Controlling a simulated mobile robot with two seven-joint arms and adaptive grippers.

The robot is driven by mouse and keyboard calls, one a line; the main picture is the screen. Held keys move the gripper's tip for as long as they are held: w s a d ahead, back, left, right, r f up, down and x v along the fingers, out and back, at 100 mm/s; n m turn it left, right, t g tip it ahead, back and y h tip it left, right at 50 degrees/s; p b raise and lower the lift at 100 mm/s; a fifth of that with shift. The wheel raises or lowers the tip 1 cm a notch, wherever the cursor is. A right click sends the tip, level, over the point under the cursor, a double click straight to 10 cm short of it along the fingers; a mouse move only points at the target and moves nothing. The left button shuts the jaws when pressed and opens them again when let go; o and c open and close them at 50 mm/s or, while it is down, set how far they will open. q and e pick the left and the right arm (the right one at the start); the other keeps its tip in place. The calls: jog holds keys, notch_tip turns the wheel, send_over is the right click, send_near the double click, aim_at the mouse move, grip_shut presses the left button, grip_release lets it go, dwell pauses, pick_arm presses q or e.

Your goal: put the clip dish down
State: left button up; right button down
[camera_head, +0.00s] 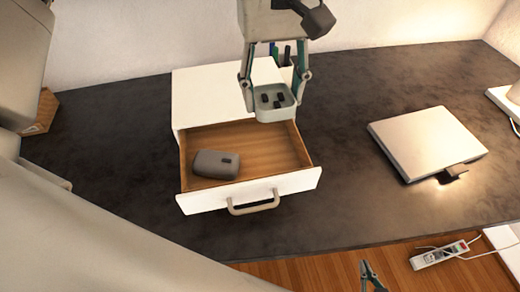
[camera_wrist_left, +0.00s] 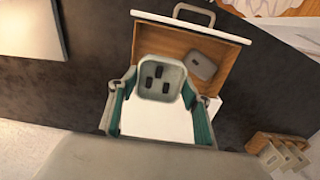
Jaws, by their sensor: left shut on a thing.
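The clip dish (camera_head: 277,115) is a small pale grey dish with several dark clips in it. My left gripper (camera_head: 275,92) is shut on the dish, one finger on each side, and holds it level near the back of the open drawer. In the left wrist view the dish (camera_wrist_left: 160,60) sits between the teal fingers of the gripper (camera_wrist_left: 160,85), with the drawer beyond it. How high it hangs is hard to tell. My right gripper (camera_head: 372,277) shows only partly at the bottom edge, away from the dish; its opening is unclear.
The white drawer unit (camera_head: 205,95) stands on a dark desk (camera_head: 110,130), its drawer (camera_head: 250,150) pulled out. A grey rounded case (camera_head: 215,165) lies in the drawer's left part. Pens stand behind the dish. A closed laptop-like slab (camera_head: 427,142) lies right. Desk between them is clear.

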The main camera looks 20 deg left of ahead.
aim_at(273, 103)
pick_arm(q)
notch_tip(273, 103, down, 16)
jog(key=shift+r+b, duration=0.1)
jog(key=shift+b, duration=0.25)
jog(key=o, duration=0.7)
jog(key=shift+f, duration=0.2)
jog(key=shift+o, duration=0.8)
jog(key=shift+r, duration=0.6)
notch_tip(273, 103, up, 11)
jog(key=shift+r, duration=0.15)
